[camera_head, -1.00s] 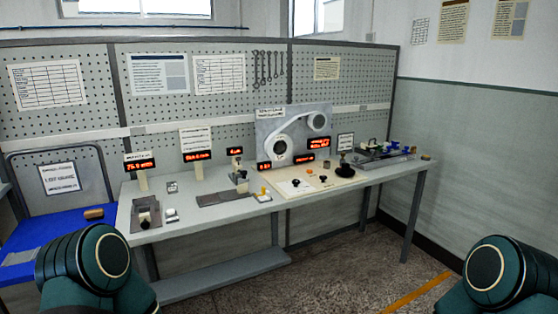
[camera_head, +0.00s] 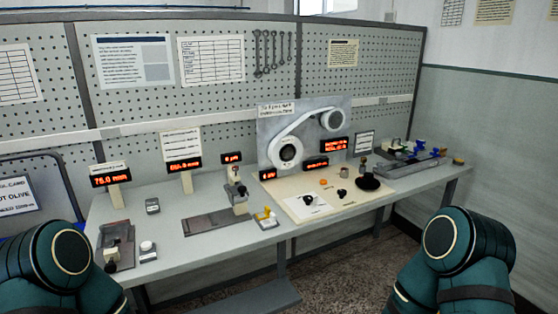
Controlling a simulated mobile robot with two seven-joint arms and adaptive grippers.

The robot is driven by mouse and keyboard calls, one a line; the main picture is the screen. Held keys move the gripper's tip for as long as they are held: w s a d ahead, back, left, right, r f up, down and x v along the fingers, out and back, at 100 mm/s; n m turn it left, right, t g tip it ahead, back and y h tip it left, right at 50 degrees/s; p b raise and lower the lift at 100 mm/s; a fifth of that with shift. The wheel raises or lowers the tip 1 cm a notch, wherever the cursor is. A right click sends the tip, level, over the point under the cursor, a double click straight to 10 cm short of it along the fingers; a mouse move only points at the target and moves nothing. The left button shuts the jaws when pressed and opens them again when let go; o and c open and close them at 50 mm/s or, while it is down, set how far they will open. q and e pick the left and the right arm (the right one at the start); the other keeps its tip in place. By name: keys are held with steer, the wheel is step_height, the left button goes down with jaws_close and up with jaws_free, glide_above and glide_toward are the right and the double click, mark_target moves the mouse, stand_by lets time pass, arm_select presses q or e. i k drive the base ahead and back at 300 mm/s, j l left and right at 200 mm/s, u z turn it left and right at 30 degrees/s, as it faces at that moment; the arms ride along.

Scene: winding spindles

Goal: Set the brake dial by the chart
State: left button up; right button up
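A white plate (camera_head: 299,211) with a small black knob (camera_head: 308,200) lies on the cream panel (camera_head: 335,211) of the bench; it may be the brake dial, but its markings are too small to read. Another small black knob (camera_head: 342,193) and a large dark round knob (camera_head: 367,182) are to its right. A ruled chart (camera_head: 211,62) hangs on the pegboard beside a printed sheet (camera_head: 133,62). Their text is not legible. Both my grippers are out of view; only my teal arm links show at the lower corners.
The grey winding machine (camera_head: 303,133) with a belt around two wheels stands behind the panel. Red-lit displays stand along the bench (camera_head: 176,244). A fixture (camera_head: 117,246) sits at the left and a blue-handled device (camera_head: 420,151) at the right. Floor in front is clear.

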mark_target(308, 199)
steer(key=i+l, duration=0.15)
steer(key=l, duration=0.15)
steer(key=i+l+u, duration=0.1)
steer(key=l, duration=0.25)
steer(key=i+l+u, duration=0.1)
steer(key=i+l, duration=0.2)
steer(key=l, duration=0.35)
